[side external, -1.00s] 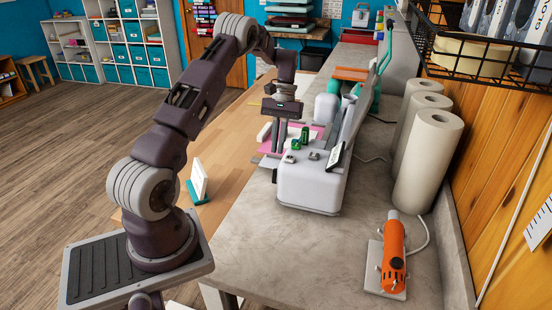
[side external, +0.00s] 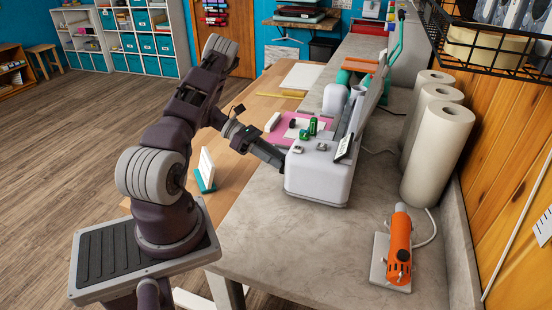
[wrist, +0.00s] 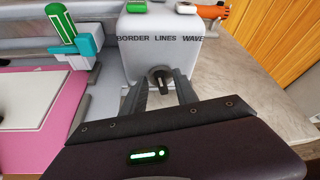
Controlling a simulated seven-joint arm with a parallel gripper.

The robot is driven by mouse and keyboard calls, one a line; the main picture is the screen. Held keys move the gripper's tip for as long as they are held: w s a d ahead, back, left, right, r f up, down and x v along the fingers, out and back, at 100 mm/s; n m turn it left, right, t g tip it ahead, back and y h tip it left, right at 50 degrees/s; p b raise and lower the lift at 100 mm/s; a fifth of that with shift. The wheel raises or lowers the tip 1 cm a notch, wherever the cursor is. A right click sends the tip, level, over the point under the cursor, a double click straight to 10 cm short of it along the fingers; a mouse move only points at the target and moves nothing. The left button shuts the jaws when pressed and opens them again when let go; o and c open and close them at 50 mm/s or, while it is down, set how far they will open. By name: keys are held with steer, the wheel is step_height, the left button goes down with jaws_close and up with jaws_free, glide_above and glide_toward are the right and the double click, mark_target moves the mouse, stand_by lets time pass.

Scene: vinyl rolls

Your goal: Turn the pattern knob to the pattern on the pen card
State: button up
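The white machine (side external: 318,178) stands on the grey counter. Its end face in the wrist view (wrist: 140,58) bears the words BORDER, LINES and WAVE in a row. Below them is a small dark knob (wrist: 160,78); its exact pointing direction is hard to tell. My gripper (wrist: 161,86) is open, one finger on each side of the knob; I cannot tell whether they touch it. In the side view my gripper (side external: 281,164) is low at the machine's near left side, and the knob is hidden. A white card in a teal stand (side external: 206,168) stands left; its writing is unreadable.
A green pen (wrist: 60,22) sits in a teal holder (wrist: 75,48) over a pink mat (wrist: 62,92). White paper rolls (side external: 437,155) and an orange tool (side external: 399,245) stand to the right. The counter front (side external: 270,235) is clear.

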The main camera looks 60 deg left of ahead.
steer(key=shift+w, duration=0.1)
steer(key=shift+c, duration=0.3)
jaws_close()
steer(key=shift+s+d+m+t+y, duration=0.1)
steer(key=shift+d+m+t+y, duration=0.15)
steer(key=shift+m, duration=0.25)
steer(key=shift+s+m+t+y, duration=0.1)
steer(key=shift+m+t+y, duration=0.05)
steer(key=shift+m+y, duration=0.3)
steer(key=shift+o, duration=0.3)
jaws_free()
steer(key=v, duration=0.7)
steer(key=shift+f, duration=0.1)
